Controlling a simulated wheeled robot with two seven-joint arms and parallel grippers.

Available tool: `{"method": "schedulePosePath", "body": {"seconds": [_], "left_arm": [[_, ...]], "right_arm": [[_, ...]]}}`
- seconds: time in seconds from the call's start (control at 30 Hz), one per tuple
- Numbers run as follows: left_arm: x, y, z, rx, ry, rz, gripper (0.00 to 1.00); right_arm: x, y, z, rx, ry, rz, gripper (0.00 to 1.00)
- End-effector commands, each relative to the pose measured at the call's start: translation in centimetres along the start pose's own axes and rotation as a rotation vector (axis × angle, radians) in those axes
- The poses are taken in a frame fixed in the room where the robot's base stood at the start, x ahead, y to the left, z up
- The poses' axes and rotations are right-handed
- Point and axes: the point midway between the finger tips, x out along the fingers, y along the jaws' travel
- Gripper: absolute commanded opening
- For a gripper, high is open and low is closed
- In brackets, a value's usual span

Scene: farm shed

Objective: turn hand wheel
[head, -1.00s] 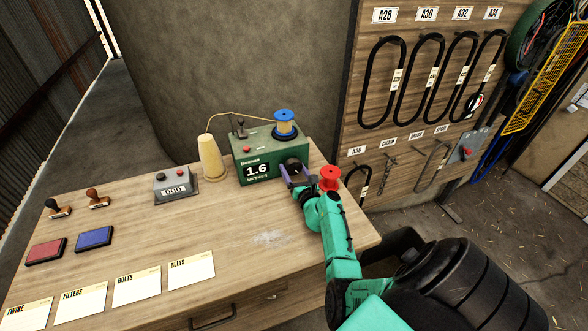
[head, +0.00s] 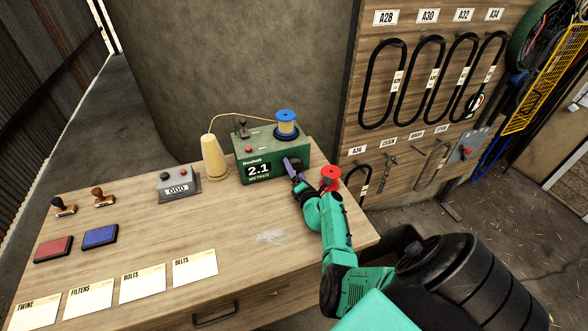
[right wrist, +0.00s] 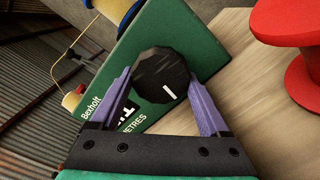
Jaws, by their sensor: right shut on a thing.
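A green Bexholt metering box (head: 260,168) stands at the back right of the bench, its display reading 2.1 metres. Its black hand wheel (right wrist: 161,74), with a white mark, is on the front face. My right gripper (head: 293,168) is at that face with its purple fingers shut on the wheel, one on each side. In the right wrist view my right gripper (right wrist: 164,88) shows tilted relative to the box. In the head view the fingers mostly hide the wheel. A blue spool (head: 286,123) sits on the box, with twine running to a pale cone (head: 213,158). My left gripper is not in view.
A red spool (head: 330,177) stands close beside my right gripper. A grey counter (head: 177,187) reading 000, two stamps, a red ink pad (head: 54,249), a blue ink pad (head: 100,236) and several labelled cards lie left. A board with hanging belts stands behind right.

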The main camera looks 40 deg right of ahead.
Motion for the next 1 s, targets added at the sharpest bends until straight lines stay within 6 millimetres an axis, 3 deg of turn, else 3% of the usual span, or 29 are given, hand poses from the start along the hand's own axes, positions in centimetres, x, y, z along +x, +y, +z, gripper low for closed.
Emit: {"method": "schedulePosePath", "body": {"seconds": [0.5,0.53,0.57,0.83,1.0], "left_arm": [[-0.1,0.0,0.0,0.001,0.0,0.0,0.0],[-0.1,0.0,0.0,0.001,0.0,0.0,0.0],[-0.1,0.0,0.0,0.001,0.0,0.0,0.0],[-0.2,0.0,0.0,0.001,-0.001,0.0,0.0],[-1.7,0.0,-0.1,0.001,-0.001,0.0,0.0]], "right_arm": [[-0.1,-0.1,-0.1,0.021,0.001,-0.002,0.24],[-0.1,-0.1,-0.1,0.021,0.001,-0.002,0.91],[-0.1,-0.1,-0.1,0.02,0.001,-0.002,1.0],[-0.2,0.0,0.0,0.02,0.001,-0.001,1.0],[-2.2,0.2,0.1,0.021,0.002,-0.004,1.0]]}}
